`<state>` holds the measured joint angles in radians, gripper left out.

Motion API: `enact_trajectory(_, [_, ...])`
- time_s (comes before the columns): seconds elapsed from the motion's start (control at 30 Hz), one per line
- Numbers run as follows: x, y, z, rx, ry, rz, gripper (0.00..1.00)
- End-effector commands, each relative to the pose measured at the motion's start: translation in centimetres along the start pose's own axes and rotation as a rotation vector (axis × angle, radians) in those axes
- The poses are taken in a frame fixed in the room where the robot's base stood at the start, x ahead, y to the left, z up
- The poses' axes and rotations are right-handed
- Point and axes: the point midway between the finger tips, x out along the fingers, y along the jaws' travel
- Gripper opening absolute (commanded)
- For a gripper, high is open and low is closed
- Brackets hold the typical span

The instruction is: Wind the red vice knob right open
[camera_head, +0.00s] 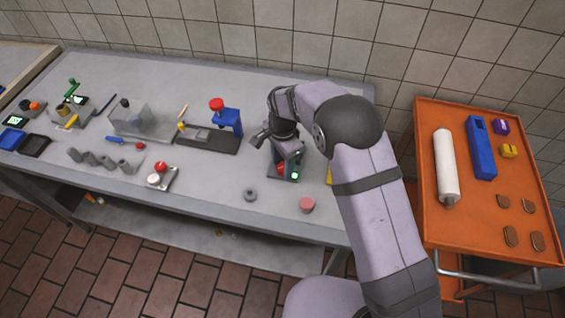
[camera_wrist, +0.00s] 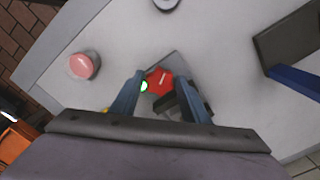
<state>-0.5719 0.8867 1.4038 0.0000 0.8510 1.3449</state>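The red vice knob (camera_wrist: 158,82) has a white mark on top and sits on a small grey base with a lit green light (camera_wrist: 144,87). In the head view a bit of the red knob (camera_head: 281,169) shows beneath my gripper (camera_head: 286,152), with the green light (camera_head: 295,177) beside it. In the wrist view my gripper (camera_wrist: 160,76) is open, with one blue-grey finger on each side of the knob. Gaps show between knob and fingers; height above it is hard to judge. A dark block (camera_wrist: 172,103) of the device lies between the fingers, partly hidden.
A pink-red disc (camera_head: 307,204) and a grey ring (camera_head: 250,194) lie on the bench in front. A blue press with a red top (camera_head: 228,118) stands to the left. The orange cart (camera_head: 470,225) is at the right. Bare bench lies around the device's front.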

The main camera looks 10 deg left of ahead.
Motion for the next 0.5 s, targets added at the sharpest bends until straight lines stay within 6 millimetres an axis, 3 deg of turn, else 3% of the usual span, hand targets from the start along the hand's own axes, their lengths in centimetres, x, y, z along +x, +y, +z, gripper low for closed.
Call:
enact_trajectory(0.03, [-0.02, 0.0, 0.0, 0.0, 0.0, 0.0, 0.29])
enact_trajectory(0.1, [-0.02, 0.0, 0.0, 0.0, 0.0, 0.0, 0.13])
enact_trajectory(0.5, [-0.01, 0.03, -0.01, -0.045, 0.0, 0.001, 0.13])
